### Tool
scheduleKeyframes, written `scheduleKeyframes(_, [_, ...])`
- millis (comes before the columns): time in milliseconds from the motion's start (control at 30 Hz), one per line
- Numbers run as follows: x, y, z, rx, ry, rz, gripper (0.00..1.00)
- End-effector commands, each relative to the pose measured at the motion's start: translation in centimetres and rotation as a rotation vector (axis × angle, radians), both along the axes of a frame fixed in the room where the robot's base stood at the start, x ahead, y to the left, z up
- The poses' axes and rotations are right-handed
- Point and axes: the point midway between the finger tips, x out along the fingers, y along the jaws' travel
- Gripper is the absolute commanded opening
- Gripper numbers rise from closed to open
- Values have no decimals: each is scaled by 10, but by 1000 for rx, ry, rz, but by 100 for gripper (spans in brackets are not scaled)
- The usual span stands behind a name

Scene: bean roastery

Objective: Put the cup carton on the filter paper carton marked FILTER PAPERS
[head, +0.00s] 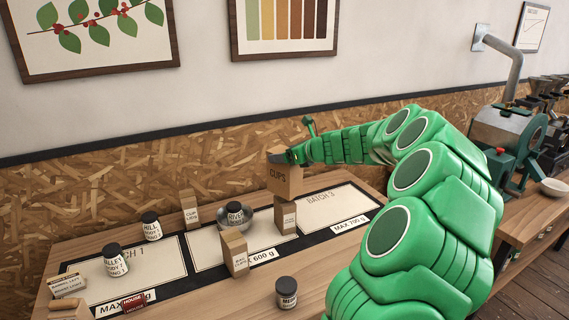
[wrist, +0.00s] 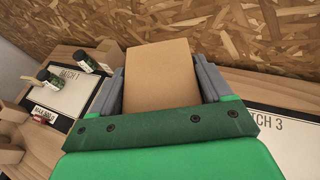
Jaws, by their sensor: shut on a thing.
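The cup carton (head: 285,181), a brown box marked CUPS, is held above the table in front of the wall. My gripper (head: 291,157) is shut on it from above; in the wrist view its brown face (wrist: 160,70) fills the space between the two grey fingers. Below stand three small tan cartons: one at the back left (head: 190,212), one at the front (head: 234,256) and one (head: 286,220) just under the held carton. Their labels are too small to read surely, so I cannot tell which is marked FILTER PAPERS.
A metal bowl (head: 248,218) holds a dark-lidded jar (head: 235,216). Other jars stand at left (head: 117,265), back left (head: 151,230) and front (head: 286,296). Small boxes (head: 68,287) lie at the left edge. The BATCH 3 mat (head: 335,205) looks clear.

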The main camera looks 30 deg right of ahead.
Motion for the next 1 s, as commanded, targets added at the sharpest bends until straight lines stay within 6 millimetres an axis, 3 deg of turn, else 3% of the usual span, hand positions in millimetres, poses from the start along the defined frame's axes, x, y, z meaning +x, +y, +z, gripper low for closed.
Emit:
scheduleKeyframes(200, [0,1,-28,3,2,0,21])
scheduleKeyframes(600, [0,1,-32,0,0,1,21])
scheduleKeyframes(633, [0,0,-32,0,0,1,83])
scheduleKeyframes(767, [0,0,-32,0,0,0,100])
scheduleKeyframes(1000, [0,0,-31,0,0,0,100])
